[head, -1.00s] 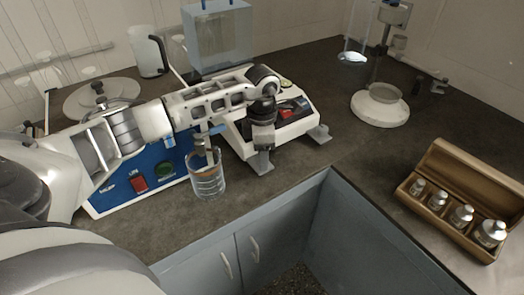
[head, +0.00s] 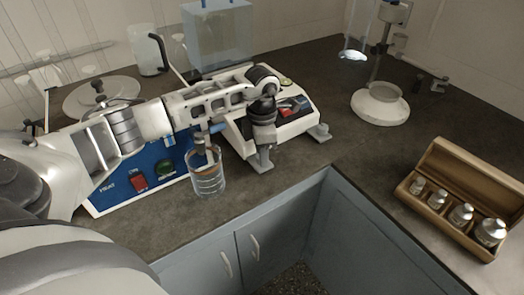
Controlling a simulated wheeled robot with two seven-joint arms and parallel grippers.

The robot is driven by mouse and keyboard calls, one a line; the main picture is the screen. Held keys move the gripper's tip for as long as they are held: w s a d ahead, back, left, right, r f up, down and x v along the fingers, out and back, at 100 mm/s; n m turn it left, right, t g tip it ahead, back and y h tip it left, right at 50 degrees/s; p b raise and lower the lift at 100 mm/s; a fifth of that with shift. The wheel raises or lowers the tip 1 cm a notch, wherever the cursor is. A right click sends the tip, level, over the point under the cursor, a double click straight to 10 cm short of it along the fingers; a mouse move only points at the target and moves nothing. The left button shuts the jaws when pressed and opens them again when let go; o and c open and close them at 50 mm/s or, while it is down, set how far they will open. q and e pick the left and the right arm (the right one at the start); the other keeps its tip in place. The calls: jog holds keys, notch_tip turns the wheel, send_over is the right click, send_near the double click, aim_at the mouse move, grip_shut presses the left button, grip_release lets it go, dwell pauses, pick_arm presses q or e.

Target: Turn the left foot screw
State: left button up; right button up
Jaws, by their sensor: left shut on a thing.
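A white analytical balance (head: 300,116) with a glass draft shield (head: 216,35) stands on the dark worktop, with small grey feet at its front. Its left foot screw is at the front corner, mostly hidden by my left gripper (head: 263,160). My left arm reaches in from the left, over the blue instrument, and the gripper points down at that corner, shut on the left foot screw. The balance's right foot (head: 320,132) is in plain sight, apart from the gripper. My right gripper is not in view.
A glass beaker (head: 207,180) stands left of the gripper, close under my arm, before a blue instrument (head: 120,188) with switches. A wooden weight box (head: 462,205) lies at the right. The worktop edge drops to grey cabinets (head: 230,250).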

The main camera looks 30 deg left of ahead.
pick_arm(q)
jog(key=n, duration=0.7)
jog(key=shift+n, duration=0.4)
jog(key=n+p, duration=0.1)
jog(key=n, duration=0.6)
jog(key=shift+r, duration=0.1)
jog(key=shift+p, duration=0.3)
jog(key=o, duration=1)
jog(key=shift+c, duration=0.2)
notch_tip(320, 180, up, 16)
jog(key=b, duration=0.1)
jog(key=shift+s+a+b, duration=0.2)
jog(key=shift+a+b, duration=0.05)
jog(key=shift+b, duration=0.15)
